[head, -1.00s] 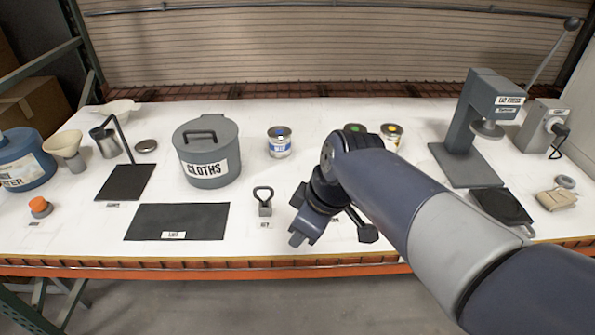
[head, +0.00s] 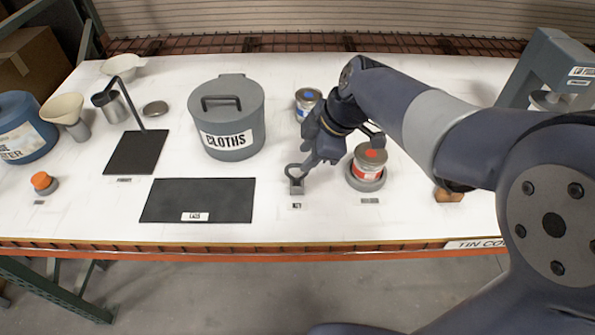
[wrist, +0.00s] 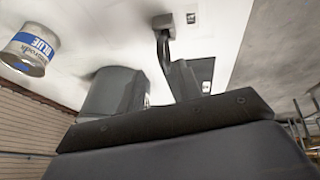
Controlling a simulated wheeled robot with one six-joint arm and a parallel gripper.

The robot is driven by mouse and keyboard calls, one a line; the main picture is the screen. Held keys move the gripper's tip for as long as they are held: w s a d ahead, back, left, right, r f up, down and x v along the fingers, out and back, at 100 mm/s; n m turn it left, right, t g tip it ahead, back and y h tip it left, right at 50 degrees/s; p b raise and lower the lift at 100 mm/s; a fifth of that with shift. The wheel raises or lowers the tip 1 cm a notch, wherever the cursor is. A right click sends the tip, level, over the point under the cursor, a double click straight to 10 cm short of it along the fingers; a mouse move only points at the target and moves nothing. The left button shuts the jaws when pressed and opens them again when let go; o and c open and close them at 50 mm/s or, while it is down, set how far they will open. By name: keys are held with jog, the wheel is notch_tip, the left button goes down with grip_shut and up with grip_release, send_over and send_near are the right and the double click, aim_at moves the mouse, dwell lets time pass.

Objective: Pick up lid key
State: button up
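The fingers are apart, and the handle's end is by the right finger. I cannot tell whether they touch.
A red-labelled tin (head: 368,163) stands on a round base close to the right of my gripper. A blue-labelled tin (head: 307,103) is behind. The cloths bin (head: 228,115) and black mat (head: 172,207) are to the left. The table's front edge is near.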

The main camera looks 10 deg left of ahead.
aim_at(300, 164)
jog(key=x, duration=0.2)
jog(key=p+x, duration=0.1)
jog(key=x, duration=0.2)
jog(key=shift+s, duration=0.15)
jog(key=shift+d, duration=0.1)
jog(key=shift+c, duration=0.4)
grip_shut()
